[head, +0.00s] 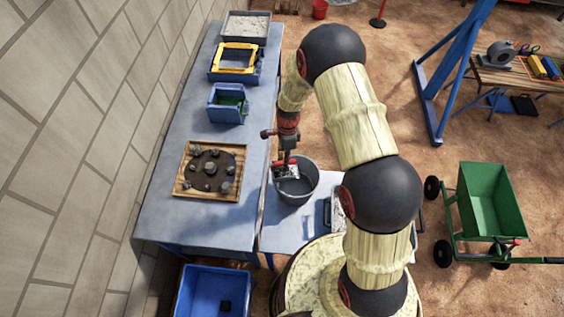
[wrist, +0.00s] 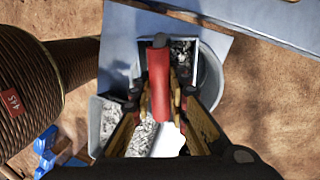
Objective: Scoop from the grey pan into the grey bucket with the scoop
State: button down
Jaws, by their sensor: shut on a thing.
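My gripper (head: 287,153) is shut on the red handle of the scoop (wrist: 158,88) and holds it over the grey bucket (head: 310,178). In the wrist view the scoop's pan end (wrist: 183,50) holds grey, broken stone and lies over the bucket (wrist: 212,78). In the head view the scoop (head: 284,171) hangs at the bucket's left part; whether it touches the rim I cannot tell. The grey pan (head: 328,212) stands near the bucket, mostly hidden by my arm. In the wrist view the pan (wrist: 95,125) shows grey stone inside, partly covered by my gripper.
The long blue table holds a wooden tray (head: 178,185) with several stones, a blue box (head: 225,113), a yellow frame (head: 237,47) and a pale-filled tray (head: 246,38). A stone wall borders its left. A blue bin (head: 190,295) and a green cart (head: 490,205) stand on the floor.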

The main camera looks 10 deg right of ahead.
aim_at(297, 162)
jog(key=shift+w+d+f+y+b, duration=0.1)
jog(key=shift+d+f+y+b, duration=0.15)
jog(key=shift+d+y+b, duration=0.4)
jog(key=shift+d+f+y+b, duration=0.2)
jog(key=shift+d+y+b, duration=0.3)
jog(key=shift+y+b, duration=0.55)
jog(key=d+y+b, duration=0.2)
jog(key=b, duration=0.2)
jog(key=shift+d+f+n+y, duration=0.15)
jog(key=shift+d+n+y, duration=0.15)
jog(key=shift+d+f+n+y+b, duration=0.1)
jog(key=shift+d+f+y+b, duration=0.1)
jog(key=shift+d+y+b, duration=0.75)
jog(key=shift+d+f+n+y+b, duration=0.15)
jog(key=shift+d+y+b, duration=0.25)
jog(key=shift+y+b, duration=0.6)
jog(key=shift+d+f+n+y+b, duration=0.1)
jog(key=shift+d+f+y+b, duration=0.15)
jog(key=shift+d+y+b, duration=0.75)
jog(key=shift+a+h, duration=0.3)
jog(key=shift+h, duration=0.05)
